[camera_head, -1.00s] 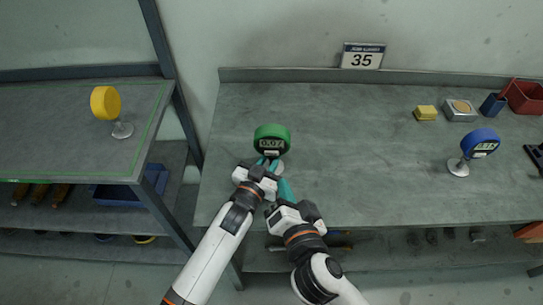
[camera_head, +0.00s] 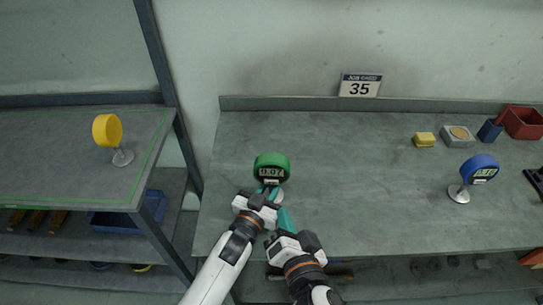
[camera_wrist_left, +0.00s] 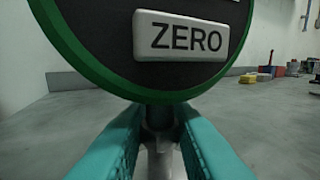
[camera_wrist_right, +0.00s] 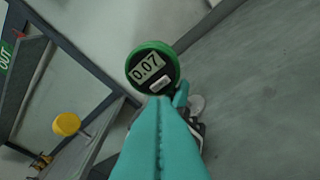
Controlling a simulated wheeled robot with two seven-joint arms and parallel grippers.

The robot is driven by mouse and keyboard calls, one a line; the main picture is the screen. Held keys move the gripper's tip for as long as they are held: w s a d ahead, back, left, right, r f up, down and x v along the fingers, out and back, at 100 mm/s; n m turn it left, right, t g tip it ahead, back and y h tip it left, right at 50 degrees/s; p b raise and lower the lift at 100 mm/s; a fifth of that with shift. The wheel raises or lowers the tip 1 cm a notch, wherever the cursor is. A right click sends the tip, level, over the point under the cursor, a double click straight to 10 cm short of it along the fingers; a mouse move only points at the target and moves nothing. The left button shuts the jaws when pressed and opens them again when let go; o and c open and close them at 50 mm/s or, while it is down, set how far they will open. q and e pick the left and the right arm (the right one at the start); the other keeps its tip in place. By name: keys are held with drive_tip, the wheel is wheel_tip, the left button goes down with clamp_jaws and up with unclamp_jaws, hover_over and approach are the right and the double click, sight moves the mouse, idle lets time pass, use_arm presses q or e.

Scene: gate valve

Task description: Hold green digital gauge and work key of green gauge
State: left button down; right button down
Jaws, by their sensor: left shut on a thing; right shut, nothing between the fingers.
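The green digital gauge (camera_head: 271,168) stands on the grey bench near its left end and reads 0.07. My left gripper (camera_head: 268,193) is shut on the gauge's stem just below the dial. In the left wrist view the ZERO key (camera_wrist_left: 181,36) sits right above the teal fingers (camera_wrist_left: 158,135), on the dark gauge face. My right gripper (camera_head: 283,217) is shut and empty, just right of and nearer than the left one. In the right wrist view its closed fingers (camera_wrist_right: 160,110) point at the gauge's lower face (camera_wrist_right: 152,70); whether they touch the key cannot be told.
A blue gauge (camera_head: 481,169) stands at the right of the bench (camera_head: 380,200). Behind it are a yellow block (camera_head: 424,139) and a red bin (camera_head: 523,122). A yellow gauge (camera_head: 107,130) stands on the left table. The middle of the bench is clear.

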drive_tip(key=w+d+r+n+t+y, duration=0.1)
drive_tip(key=d+r+n+t+y, duration=0.3)
drive_tip(key=n, duration=1)
drive_tip(key=f+n+g+y, duration=0.1)
drive_tip(key=f+n+g, duration=0.1)
drive_tip(key=n, duration=0.3)
drive_tip(key=f+n+g+y, duration=0.2)
drive_tip(key=n, duration=0.4)
drive_tip(key=d+f+n+g+y, duration=0.1)
drive_tip(key=f+n, duration=0.1)
drive_tip(key=n, duration=0.4)
drive_tip(key=shift+s+d+g, duration=0.1)
drive_tip(key=shift+g, duration=0.3)
drive_tip(key=shift+d+f+n, duration=0.15)
drive_tip(key=shift+f+n, duration=0.05)
drive_tip(key=shift+n, duration=0.4)
